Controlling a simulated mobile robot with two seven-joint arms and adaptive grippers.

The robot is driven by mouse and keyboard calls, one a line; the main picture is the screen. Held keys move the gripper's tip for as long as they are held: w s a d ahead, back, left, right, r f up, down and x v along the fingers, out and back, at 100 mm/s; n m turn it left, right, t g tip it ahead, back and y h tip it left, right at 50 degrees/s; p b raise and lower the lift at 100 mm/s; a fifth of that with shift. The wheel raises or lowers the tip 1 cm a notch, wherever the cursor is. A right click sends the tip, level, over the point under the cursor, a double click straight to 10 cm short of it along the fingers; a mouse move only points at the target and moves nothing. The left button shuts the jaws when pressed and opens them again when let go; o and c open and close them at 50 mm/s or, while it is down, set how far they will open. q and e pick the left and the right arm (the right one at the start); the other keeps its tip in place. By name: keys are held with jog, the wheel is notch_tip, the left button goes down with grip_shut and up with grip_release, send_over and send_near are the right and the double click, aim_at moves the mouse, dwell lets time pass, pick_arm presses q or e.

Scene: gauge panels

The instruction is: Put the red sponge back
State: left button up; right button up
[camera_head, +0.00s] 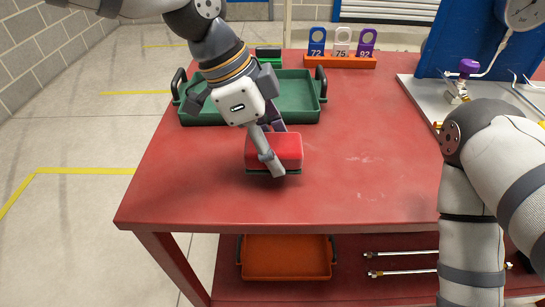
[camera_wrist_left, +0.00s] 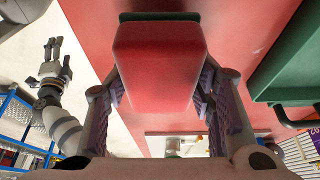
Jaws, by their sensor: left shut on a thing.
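The red sponge (camera_head: 274,150) is a red block with a dark underside, over the front left part of the red table. It fills the upper middle of the left wrist view (camera_wrist_left: 160,65). My left gripper (camera_head: 272,148) is shut on it, with one finger on the near side and the other on the far side. I cannot tell whether the sponge touches the table or hangs just above it. My right gripper (camera_wrist_left: 52,48) shows small in the left wrist view, empty, its fingers apart.
A green tray (camera_head: 300,95) with dark handles lies behind the sponge, and a small green block (camera_head: 268,52) behind that. A rack (camera_head: 340,62) holds numbered tags. A gauge panel (camera_head: 415,90) stands at the right. The table (camera_head: 370,160) is clear in the middle. An orange tray (camera_head: 287,258) is below.

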pick_arm(q)
jog(key=shift+f, duration=1.55)
jog(key=shift+f, duration=0.2)
jog(key=o, duration=1.1)
jog(key=v, duration=1.2)
jog(key=shift+r+p, duration=0.2)
jog(key=shift+p, duration=0.1)
jog(key=shift+a, duration=0.1)
